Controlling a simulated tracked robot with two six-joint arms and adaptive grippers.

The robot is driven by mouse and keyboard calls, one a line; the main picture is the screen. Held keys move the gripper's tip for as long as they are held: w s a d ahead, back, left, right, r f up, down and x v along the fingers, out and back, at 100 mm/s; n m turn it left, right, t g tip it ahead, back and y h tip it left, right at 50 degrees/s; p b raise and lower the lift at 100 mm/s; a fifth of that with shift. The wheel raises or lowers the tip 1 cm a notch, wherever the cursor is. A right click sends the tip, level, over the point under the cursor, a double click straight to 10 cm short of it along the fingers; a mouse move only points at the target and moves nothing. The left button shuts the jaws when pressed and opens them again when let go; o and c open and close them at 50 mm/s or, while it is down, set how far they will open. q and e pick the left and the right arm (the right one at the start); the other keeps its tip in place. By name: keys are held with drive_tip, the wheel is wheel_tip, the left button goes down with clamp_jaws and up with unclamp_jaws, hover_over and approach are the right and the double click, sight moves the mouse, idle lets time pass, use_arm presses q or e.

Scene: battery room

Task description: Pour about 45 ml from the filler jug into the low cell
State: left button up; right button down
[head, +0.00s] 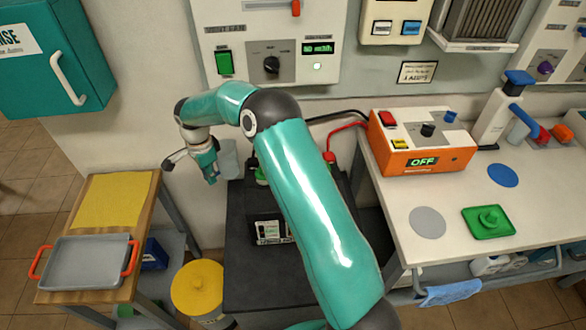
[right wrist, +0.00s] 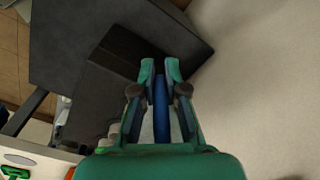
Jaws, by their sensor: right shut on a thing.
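My right gripper (head: 210,176) is at the left of the dark battery stand, beside a pale translucent vessel, which looks like the filler jug (head: 229,158). In the right wrist view the fingers (right wrist: 174,72) are closed on a blue bar (right wrist: 161,108), likely the jug's handle. The jug looks roughly upright; its liquid level cannot be made out. The dark battery (head: 266,229), with a label on its front, stands on the dark stand (head: 238,275). My right arm covers much of its top, so the low cell cannot be picked out. My left gripper is out of view.
A red clamp and cable (head: 329,157) lead to the orange charger (head: 410,148), reading OFF, on the right bench (head: 455,235). A wooden cart (head: 75,285) with a grey tray (head: 90,262) stands left. A yellow-lidded bin (head: 197,287) stands low between them.

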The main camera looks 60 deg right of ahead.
sight(231, 147)
drive_tip(key=d+r+m, duration=0.1)
drive_tip(key=d+m, duration=0.2)
drive_tip(key=d+r+m+p, duration=0.1)
drive_tip(key=d+m, duration=0.2)
drive_tip(key=d+r+m+p, duration=0.1)
drive_tip(key=d+m, duration=0.2)
drive_tip(key=shift+s+d+m, duration=0.25)
drive_tip(key=shift+d+m, duration=0.05)
drive_tip(key=shift+d, duration=0.1)
drive_tip(key=shift+s+d+r+m, duration=0.1)
drive_tip(key=shift+d+m, duration=0.45)
drive_tip(key=shift+m, duration=0.05)
drive_tip(key=shift+r, duration=0.1)
